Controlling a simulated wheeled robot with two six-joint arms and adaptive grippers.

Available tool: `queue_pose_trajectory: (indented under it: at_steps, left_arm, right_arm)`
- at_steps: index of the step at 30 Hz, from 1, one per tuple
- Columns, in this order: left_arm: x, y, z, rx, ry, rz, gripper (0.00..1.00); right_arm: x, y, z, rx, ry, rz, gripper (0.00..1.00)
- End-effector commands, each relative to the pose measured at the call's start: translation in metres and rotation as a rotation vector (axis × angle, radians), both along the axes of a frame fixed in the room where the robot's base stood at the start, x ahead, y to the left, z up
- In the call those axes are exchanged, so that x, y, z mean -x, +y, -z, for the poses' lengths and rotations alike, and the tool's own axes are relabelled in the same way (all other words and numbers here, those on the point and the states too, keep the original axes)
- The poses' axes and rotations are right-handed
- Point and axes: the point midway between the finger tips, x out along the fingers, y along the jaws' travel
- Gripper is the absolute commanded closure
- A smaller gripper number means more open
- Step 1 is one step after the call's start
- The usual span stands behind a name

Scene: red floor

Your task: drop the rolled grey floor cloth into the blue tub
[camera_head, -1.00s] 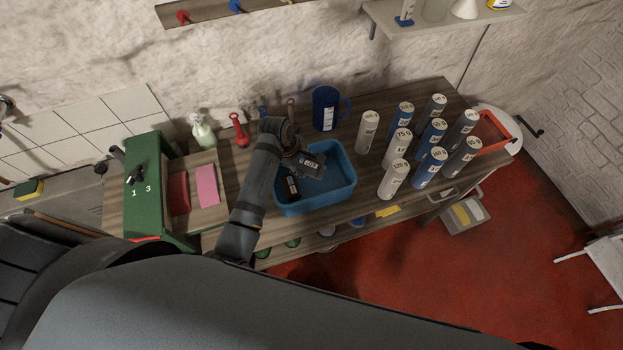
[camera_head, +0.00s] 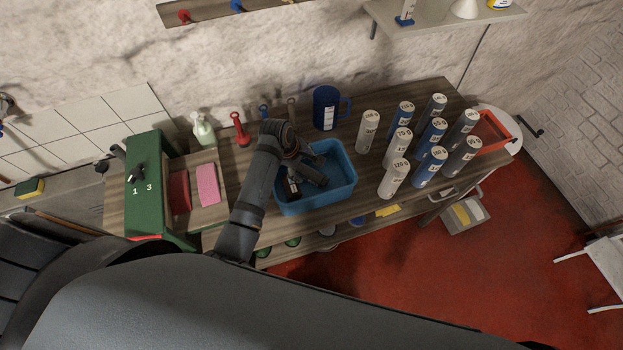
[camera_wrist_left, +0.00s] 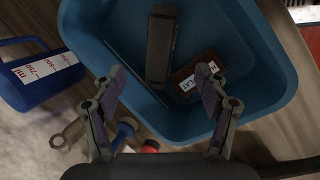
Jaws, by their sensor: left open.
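The blue tub (camera_head: 342,190) stands on the wooden bench, and it also shows in the left wrist view (camera_wrist_left: 258,55). The rolled grey floor cloth (camera_wrist_left: 162,45) lies inside the tub in the left wrist view, beyond my fingertips and apart from them. A brown labelled item (camera_wrist_left: 193,75) lies beside it in the tub; it shows in the head view too (camera_head: 292,188). My left gripper (camera_wrist_left: 160,72) is open and empty over the tub. In the head view my left gripper (camera_head: 308,160) reaches over the tub and partly hides its inside. My right gripper is not in view.
A blue jug (camera_head: 325,108) stands behind the tub, and several labelled cylinders (camera_head: 395,178) stand to its right. A red funnel-like tool (camera_head: 239,130), a spray bottle (camera_head: 203,130) and a green box (camera_head: 145,190) are to its left. A red tray (camera_head: 492,133) sits at the far right.

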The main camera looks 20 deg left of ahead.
Motion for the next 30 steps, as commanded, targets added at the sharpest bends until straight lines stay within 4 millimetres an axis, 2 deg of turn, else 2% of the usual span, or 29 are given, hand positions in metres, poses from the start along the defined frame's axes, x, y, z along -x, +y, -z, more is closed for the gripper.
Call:
queue_pose_trajectory:
  at_steps: [4,12,15,20,30]
  left_arm:
    - [0.006,0.005,-0.024,-0.001,-0.005,0.000,0.26]
    - [0.023,0.018,-0.085,-0.002,-0.006,0.000,0.26]
    - [0.027,0.021,-0.099,-0.001,-0.004,-0.001,0.26]
    - [0.030,0.023,-0.110,-0.001,-0.001,0.000,0.26]
    - [0.031,0.023,-0.110,0.000,-0.001,0.000,0.26]
  right_arm:
    - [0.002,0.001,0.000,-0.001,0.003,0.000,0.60]
    - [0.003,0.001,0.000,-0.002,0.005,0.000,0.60]
    - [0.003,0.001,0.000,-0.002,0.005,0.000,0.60]
    - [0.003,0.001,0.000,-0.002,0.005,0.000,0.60]
    - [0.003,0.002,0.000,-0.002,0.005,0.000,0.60]
